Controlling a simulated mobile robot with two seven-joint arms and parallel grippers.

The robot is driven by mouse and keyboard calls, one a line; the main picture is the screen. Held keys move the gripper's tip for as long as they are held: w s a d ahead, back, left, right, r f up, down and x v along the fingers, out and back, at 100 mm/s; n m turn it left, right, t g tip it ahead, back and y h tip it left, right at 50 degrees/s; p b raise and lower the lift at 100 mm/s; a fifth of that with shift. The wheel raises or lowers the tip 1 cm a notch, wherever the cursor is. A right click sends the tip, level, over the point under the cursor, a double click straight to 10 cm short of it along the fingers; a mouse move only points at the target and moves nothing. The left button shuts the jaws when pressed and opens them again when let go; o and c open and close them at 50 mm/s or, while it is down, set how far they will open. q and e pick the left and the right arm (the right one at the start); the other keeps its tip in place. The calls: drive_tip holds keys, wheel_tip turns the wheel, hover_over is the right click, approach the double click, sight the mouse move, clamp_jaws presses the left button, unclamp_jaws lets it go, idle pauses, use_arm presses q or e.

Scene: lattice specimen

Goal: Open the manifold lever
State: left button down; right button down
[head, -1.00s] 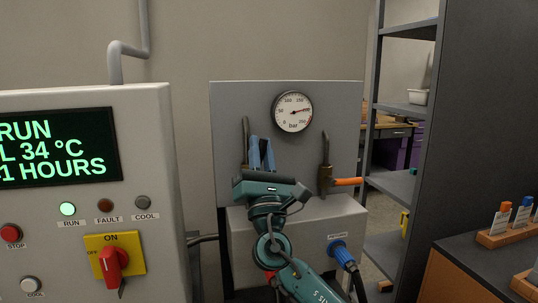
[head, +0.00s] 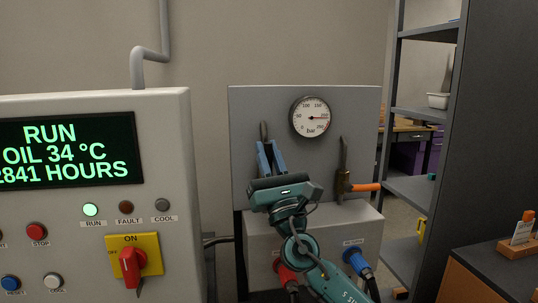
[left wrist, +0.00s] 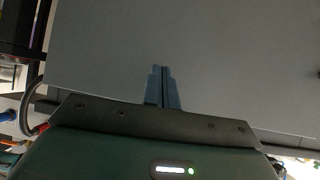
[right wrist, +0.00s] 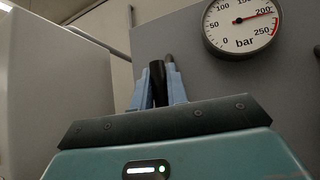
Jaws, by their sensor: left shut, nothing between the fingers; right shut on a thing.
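The manifold (head: 300,234) is a grey box below a grey backplate (head: 245,100) with a pressure gauge (head: 312,117). My right gripper (head: 268,144) is in front of the backplate's left part, with its blue fingers pointing up and tilted slightly left. In the right wrist view it is shut on a dark upright bar, the lever handle (right wrist: 157,85), which stands between the fingers. The lever's lower part and pivot are hidden behind the gripper. My left gripper (left wrist: 162,68) shows only in the left wrist view, shut and empty in front of a plain grey surface.
A brass valve with an orange handle (head: 365,187) is at the backplate's right. Red (head: 287,277) and blue (head: 355,258) hose couplings are on the manifold front. A control cabinet (head: 188,240) stands close on the left. A shelf rack (head: 408,185) and a dark bench (head: 490,255) are on the right.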

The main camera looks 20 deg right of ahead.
drive_tip(key=c, duration=1.4)
unclamp_jaws()
